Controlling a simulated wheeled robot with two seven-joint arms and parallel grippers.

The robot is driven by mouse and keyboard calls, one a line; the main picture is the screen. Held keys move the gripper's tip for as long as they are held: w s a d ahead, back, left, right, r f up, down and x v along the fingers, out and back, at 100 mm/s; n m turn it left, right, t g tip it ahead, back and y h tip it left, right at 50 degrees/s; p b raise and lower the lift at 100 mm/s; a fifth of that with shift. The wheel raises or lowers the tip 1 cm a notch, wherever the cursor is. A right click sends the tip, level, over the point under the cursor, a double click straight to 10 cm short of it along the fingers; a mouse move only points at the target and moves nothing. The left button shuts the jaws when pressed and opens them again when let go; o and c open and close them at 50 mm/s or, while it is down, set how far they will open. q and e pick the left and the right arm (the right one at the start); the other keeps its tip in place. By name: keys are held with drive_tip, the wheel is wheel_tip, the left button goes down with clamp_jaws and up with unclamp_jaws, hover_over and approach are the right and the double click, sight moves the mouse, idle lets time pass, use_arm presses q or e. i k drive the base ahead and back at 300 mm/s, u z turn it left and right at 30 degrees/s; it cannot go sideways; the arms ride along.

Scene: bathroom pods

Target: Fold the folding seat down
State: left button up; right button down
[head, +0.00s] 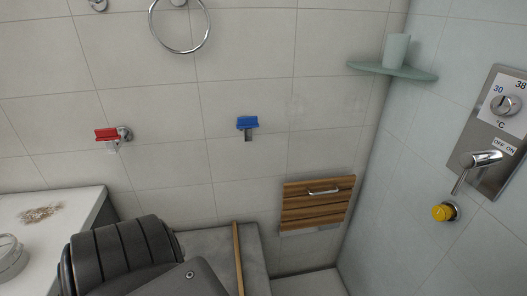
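The folding seat (317,209) is made of brown wooden slats and is low on the back wall, near the corner with the right wall. It looks folded up, lying flat against the wall. A small metal handle (323,191) runs across its upper part. A pale strip shows along its lower edge. A dark grey part of my own body fills the bottom left of the head view. Neither gripper's fingers show, and nothing of mine touches the seat.
A red-handled valve (107,135) and a blue one (248,123) stick out of the back wall. A corner shelf (392,71) holds a cup (396,50). A shower control panel (492,130) and yellow knob (444,212) are on the right wall. A white counter (60,212) stands left.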

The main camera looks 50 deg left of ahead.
sight(306, 204)
drive_tip(key=u, duration=1.05)
